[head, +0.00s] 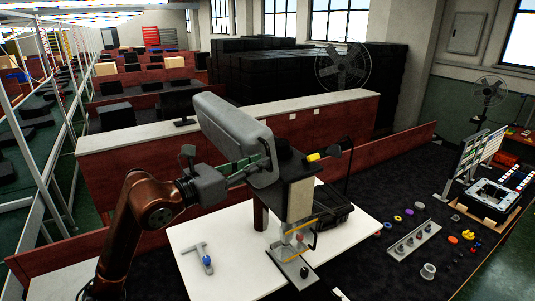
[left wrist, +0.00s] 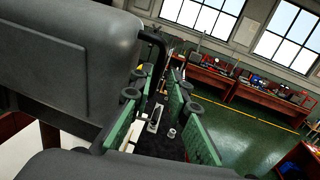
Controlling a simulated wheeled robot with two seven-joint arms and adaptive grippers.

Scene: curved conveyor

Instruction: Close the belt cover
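The belt cover (head: 238,130) is a long grey rounded shell, tilted up over the small conveyor stand in the head view. In the left wrist view the cover (left wrist: 70,45) fills the upper left, close to the camera. My left gripper (head: 250,167) is at the near side of the cover, overlapping it in the head view. Whether it touches the cover I cannot tell. In the left wrist view the green-padded fingers of this gripper (left wrist: 165,115) stand apart with nothing between them. My right gripper is in neither view.
The conveyor stand (head: 300,200) rises from a white table (head: 222,268). A grey T-shaped part with a blue knob (head: 204,257) lies there, and an open black case (head: 330,212) is behind the stand. Small coloured parts and a grey holder (head: 414,241) lie on the dark bench at right.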

